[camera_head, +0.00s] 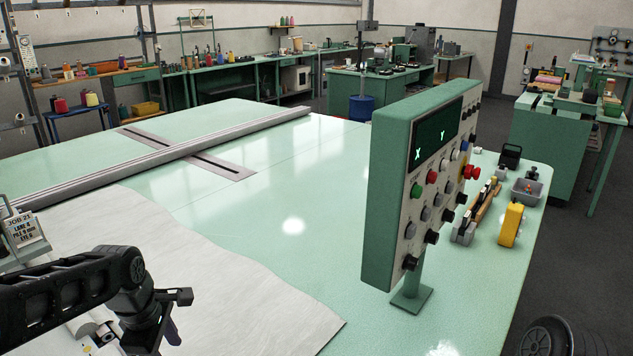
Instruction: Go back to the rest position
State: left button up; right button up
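My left arm comes in from the left edge, and my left gripper (166,318) is at the lower left, over the white cloth (240,285). The gripper is seen from behind and partly cut by the lower edge, so whether its fingers are open or shut is unclear. A small dark purplish shape shows beside it; I cannot tell if it is held. My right gripper is not in view. A dark rounded part, probably of my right arm, shows at the lower right corner. The pale green table (330,170) fills the middle.
A green control panel (405,180) with knobs and buttons stands on a post at the table's right. Right of it are a yellow device (510,225) and a grey tray (526,192). A metal rail (170,158) crosses the table.

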pick_arm(q)
jog(key=w+d+f+m+t+h, duration=0.2)
jog(key=w+d+f+m, duration=0.3)
jog(key=d+f+m, duration=0.45)
jog(key=s+d+f+m, duration=0.4)
jog(key=d+f+m, duration=0.15)
jog(key=f, duration=0.55)
jog(key=s+d+f+g, duration=0.1)
jog(key=s+d+f, duration=0.1)
jog(key=s+f, duration=0.2)
jog(key=s+d+f+m+g+h, duration=0.1)
jog(key=s+d+f, duration=0.2)
jog(key=s, duration=0.6)
jog(key=s+d+f+g, duration=0.1)
jog(key=s+d+f, duration=0.2)
jog(key=s+f, duration=0.3)
jog(key=shift+s+d+m+g+h, duration=0.25)
jog(key=shift+s+m+g+h, duration=0.05)
jog(key=shift+s+m+h, duration=0.15)
jog(key=shift+c, duration=0.4)
